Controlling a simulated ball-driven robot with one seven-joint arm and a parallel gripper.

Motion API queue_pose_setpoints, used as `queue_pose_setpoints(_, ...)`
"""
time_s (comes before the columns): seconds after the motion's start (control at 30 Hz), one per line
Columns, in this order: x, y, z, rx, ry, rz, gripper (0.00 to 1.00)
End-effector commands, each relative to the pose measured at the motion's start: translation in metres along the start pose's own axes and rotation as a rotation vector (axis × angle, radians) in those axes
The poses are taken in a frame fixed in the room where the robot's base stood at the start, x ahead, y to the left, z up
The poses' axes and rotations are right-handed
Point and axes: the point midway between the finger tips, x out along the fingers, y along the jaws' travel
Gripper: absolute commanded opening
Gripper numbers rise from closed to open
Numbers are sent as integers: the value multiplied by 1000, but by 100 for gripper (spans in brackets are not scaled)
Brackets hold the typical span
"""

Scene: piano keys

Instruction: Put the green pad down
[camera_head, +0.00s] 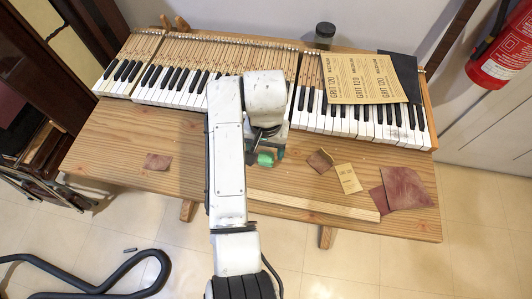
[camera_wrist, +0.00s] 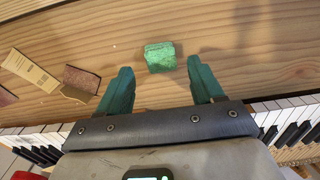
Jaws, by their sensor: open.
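The green pad (camera_head: 265,159) lies on the wooden bench top (camera_head: 110,140), just in front of the piano keys. In the wrist view the green pad (camera_wrist: 160,57) sits ahead of and between my fingertips, with bare wood around it and a gap to each finger. My gripper (camera_wrist: 162,72) is open, its two teal fingers spread apart and empty. In the head view my gripper (camera_head: 268,152) is low over the bench beside the pad, partly hidden by my own arm.
Piano keys (camera_head: 372,125) run along the back of the bench. Sandpaper sheets (camera_head: 360,80) lie on the keys at right, near a dark jar (camera_head: 325,35). Sandpaper pieces (camera_head: 405,188) and a wooden strip (camera_head: 315,205) lie on the front. The bench's left front is mostly clear.

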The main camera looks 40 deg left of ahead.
Motion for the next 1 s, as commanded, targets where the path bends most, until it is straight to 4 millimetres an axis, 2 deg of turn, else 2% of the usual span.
queue_pose_setpoints(0.1,-26,0,-1,1,4,-1,66)
queue_pose_setpoints(0.33,-66,0,0,0,0,-1,66)
queue_pose_setpoints(0.5,-78,0,0,0,0,-1,66)
queue_pose_setpoints(0.8,-79,3,0,3,-1,0,66)
queue_pose_setpoints(0.87,-75,13,0,15,3,4,66)
queue_pose_setpoints(0.9,-69,26,1,29,6,9,66)
queue_pose_setpoints(0.97,-59,56,3,61,17,20,66)
queue_pose_setpoints(1.0,-50,83,7,89,26,28,66)
